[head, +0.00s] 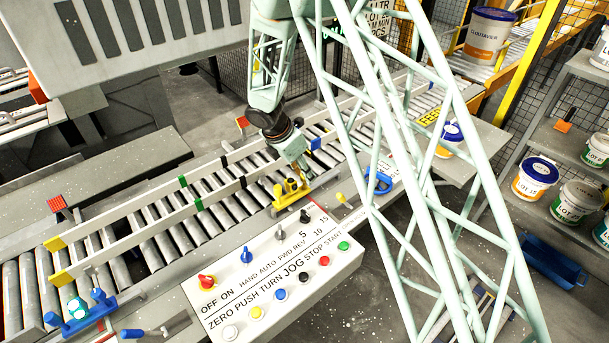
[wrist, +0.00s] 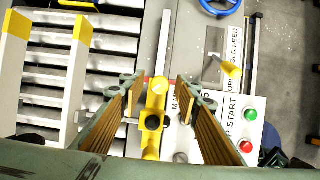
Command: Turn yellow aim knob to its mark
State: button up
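A yellow fixture with a yellow knob-like part (head: 291,186) and a dark knob sits at the conveyor's near edge, behind the control panel. In the wrist view the yellow part (wrist: 156,93) lies between my fingers, with a round black knob (wrist: 153,122) on it. My gripper (wrist: 160,92) is open, one finger on each side of the yellow part, with gaps visible at the tips. In the head view my gripper (head: 299,166) points down just above the fixture. I cannot make out the aim mark clearly.
A control panel (head: 222,323) with several knobs and buttons stands in front. A yellow-handled lever (head: 343,199) and a blue handwheel (head: 378,181) are to the right. A blue fixture (head: 78,318) is at the lower left. Pails (head: 535,178) stand on shelves at right.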

jog(key=shift+w+d+f, duration=0.15)
jog(key=shift+f, duration=0.25)
jog(key=c, duration=0.8)
jog(key=shift+c, duration=0.2)
jog(key=shift+m, duration=0.4)
jog(key=m+g+p, duration=0.1)
jog(key=m, duration=0.2)
jog(key=shift+h, duration=0.4)
jog(key=m+g, duration=0.2)
jog(key=m, duration=0.3)
jog(key=shift+p, duration=0.35)
